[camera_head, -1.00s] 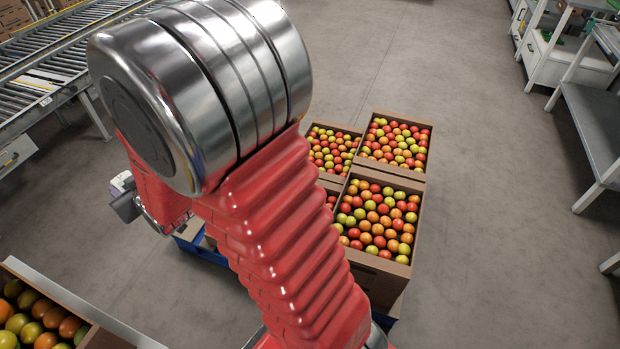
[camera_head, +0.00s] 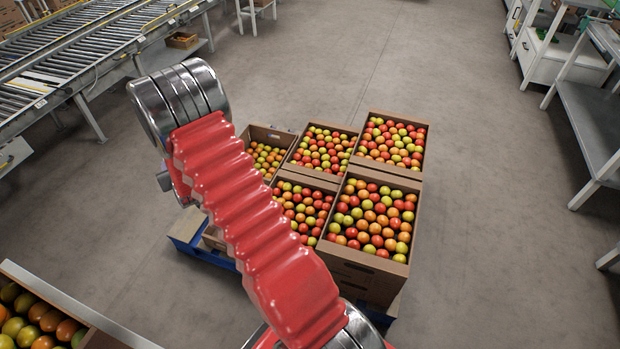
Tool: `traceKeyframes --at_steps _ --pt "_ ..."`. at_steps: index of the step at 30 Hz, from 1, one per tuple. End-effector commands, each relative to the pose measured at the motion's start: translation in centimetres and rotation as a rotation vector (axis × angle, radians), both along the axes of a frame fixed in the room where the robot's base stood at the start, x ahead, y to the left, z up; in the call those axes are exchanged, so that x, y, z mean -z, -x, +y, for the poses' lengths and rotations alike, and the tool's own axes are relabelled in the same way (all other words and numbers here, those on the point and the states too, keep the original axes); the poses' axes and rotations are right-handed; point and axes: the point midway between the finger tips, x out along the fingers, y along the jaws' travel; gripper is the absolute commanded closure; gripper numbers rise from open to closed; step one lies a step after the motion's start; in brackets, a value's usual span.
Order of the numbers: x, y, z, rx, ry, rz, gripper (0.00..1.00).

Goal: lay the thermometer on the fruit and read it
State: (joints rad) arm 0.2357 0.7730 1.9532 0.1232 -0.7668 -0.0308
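The fruit is red, orange and yellow-green tomatoes in several open cardboard boxes on a blue pallet (camera_head: 186,243). The front right box (camera_head: 362,265) is full of tomatoes (camera_head: 376,220). Behind it stands the back right box (camera_head: 424,150), also full. Further left are a back middle box, a front middle box and a back left box (camera_head: 268,134). My red-sleeved arm crosses the view from the bottom, its metal elbow at upper left, covering the front left of the pallet. My gripper does not show, and I see no thermometer.
A roller conveyor (camera_head: 70,62) runs along the upper left. A crate of tomatoes (camera_head: 108,338) stands at bottom left. White and grey tables (camera_head: 600,125) line the right. The concrete floor between is clear.

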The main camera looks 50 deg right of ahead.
Motion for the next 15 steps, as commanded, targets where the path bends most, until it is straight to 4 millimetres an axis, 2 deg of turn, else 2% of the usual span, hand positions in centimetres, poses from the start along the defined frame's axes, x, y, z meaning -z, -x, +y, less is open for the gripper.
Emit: traceKeyframes --at_steps 1,8,15 --pt "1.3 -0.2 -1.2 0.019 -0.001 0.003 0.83" --pt "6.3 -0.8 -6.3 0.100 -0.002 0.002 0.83" --pt "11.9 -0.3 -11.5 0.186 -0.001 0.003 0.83"
